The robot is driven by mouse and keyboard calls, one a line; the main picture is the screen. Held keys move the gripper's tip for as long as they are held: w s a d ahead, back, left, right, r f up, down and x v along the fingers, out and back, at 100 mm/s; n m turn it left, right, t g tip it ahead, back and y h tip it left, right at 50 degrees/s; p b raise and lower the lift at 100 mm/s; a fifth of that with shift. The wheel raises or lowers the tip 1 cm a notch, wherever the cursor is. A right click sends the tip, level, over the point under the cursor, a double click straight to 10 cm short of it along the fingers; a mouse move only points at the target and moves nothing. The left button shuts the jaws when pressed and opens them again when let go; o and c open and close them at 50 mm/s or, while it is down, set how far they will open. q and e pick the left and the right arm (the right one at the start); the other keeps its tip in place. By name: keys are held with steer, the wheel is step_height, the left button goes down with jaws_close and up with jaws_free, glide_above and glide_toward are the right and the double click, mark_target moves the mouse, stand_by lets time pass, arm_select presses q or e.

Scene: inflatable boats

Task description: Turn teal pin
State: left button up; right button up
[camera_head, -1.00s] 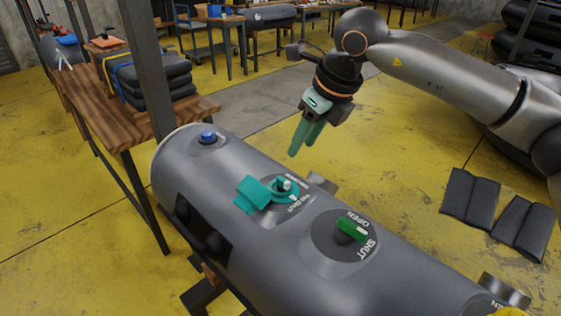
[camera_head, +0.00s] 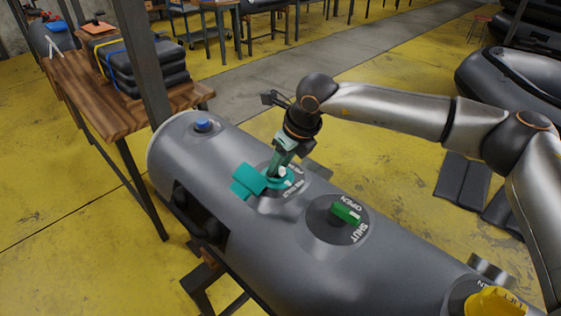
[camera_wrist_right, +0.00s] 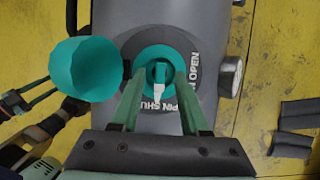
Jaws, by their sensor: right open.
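The teal pin (camera_wrist_right: 161,70) stands in the middle of a teal ring (camera_wrist_right: 150,58) on the grey tube. Its white mark points towards the "PIN SHUT" lettering in the right wrist view. My right gripper (camera_head: 277,168) is over the valve with its fingers pointing down. In the right wrist view its open green fingers (camera_wrist_right: 160,82) are on either side of the pin, with gaps between them and it. In the head view the fingers mostly hide the pin. A teal cap (camera_head: 248,182) hangs open beside the valve.
A green OPEN/SHUT knob (camera_head: 346,213) and a yellow knob (camera_head: 496,301) are further along the tube. A blue knob (camera_head: 203,125) is near its far end. A wooden table (camera_head: 101,88) with folded dark bundles stands at the left.

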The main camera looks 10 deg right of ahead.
steer(key=shift+c, duration=0.2)
jaws_close()
stand_by(0.3)
